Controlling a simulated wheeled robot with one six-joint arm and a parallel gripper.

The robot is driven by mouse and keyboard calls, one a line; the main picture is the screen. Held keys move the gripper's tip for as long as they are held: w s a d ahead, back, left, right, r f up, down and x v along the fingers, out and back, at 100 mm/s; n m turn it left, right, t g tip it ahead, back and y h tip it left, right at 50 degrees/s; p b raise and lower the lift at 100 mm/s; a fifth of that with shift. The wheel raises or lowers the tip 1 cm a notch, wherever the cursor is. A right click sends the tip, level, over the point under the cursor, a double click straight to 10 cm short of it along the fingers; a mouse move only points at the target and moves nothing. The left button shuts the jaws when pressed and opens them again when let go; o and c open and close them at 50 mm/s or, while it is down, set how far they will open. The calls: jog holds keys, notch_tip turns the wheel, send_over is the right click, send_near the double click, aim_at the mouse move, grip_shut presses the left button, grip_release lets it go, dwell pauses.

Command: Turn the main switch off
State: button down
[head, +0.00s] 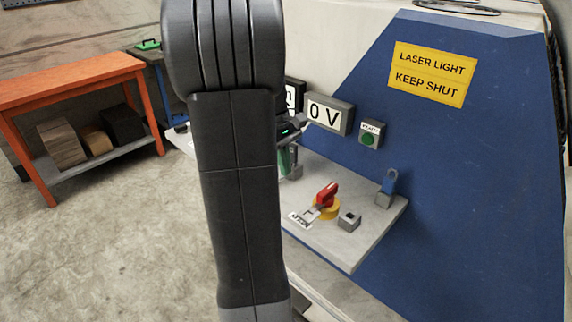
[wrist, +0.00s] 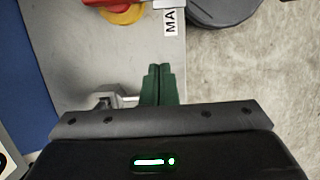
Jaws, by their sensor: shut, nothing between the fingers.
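The main switch (head: 328,200) has a red handle on a yellow round base and sits on the grey shelf (head: 350,252). A white label (head: 300,219) lies beside it; in the wrist view the label (wrist: 172,18) reads "MA" before it is cut off. The switch's red and yellow edge (wrist: 122,12) shows at the top of the wrist view. My gripper (wrist: 158,70) has green fingers shut together with nothing between them. In the head view my gripper (head: 287,172) is partly hidden behind my arm, left of and beyond the switch, apart from it.
A "0 V" display (head: 329,116) and a green button (head: 369,138) are on the blue panel (head: 460,180). An orange table (head: 75,80) stands at the left.

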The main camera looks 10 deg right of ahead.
aim_at(320, 201)
jog(key=x, duration=0.7)
jog(key=shift+s, duration=0.15)
jog(key=shift+s+d+r, duration=0.15)
jog(key=shift+s+d, duration=0.7)
jog(key=shift+s, duration=0.15)
jog(key=shift+s+d, duration=0.35)
jog(key=shift+s, duration=0.05)
